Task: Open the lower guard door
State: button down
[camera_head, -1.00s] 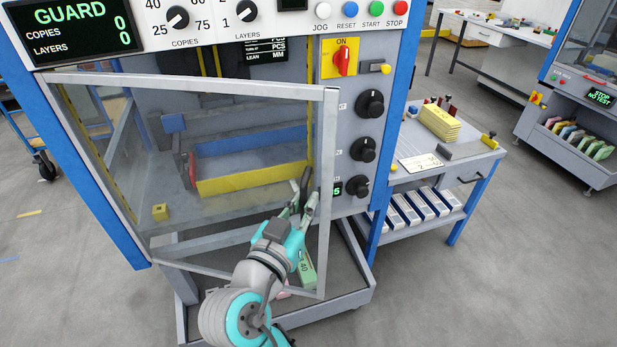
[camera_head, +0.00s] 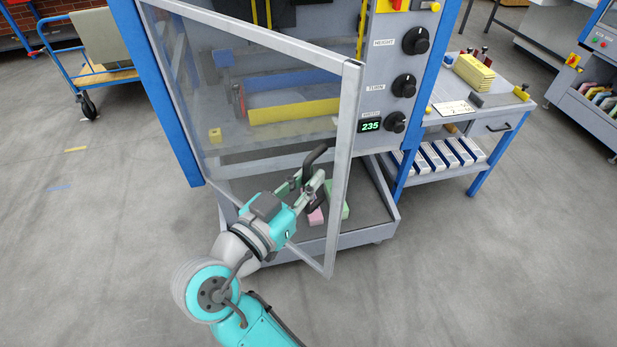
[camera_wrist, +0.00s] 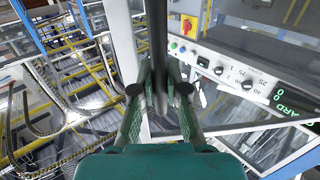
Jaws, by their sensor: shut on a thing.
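The lower guard door is a clear panel in a grey frame (camera_head: 346,150), hinged on the left by the blue post. It stands swung out from the machine, its right edge well clear of the control column. My gripper (camera_head: 312,180) is shut on the door's black handle (camera_head: 316,154) near the right frame bar. In the wrist view the fingers (camera_wrist: 160,92) close around the dark handle bar (camera_wrist: 157,35).
Behind the door lie a blue-and-yellow tray (camera_head: 292,112) and a low grey bin (camera_head: 375,215) with pink and green blocks. A side table (camera_head: 460,110) stands right. A blue cart (camera_head: 90,50) stands back left. The floor in front is clear.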

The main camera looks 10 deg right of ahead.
aim_at(325, 119)
jog(key=shift+f, duration=0.1)
jog(key=c, duration=1.2)
grip_release()
notch_tip(325, 119, up, 10)
jog(key=shift+r, duration=0.1)
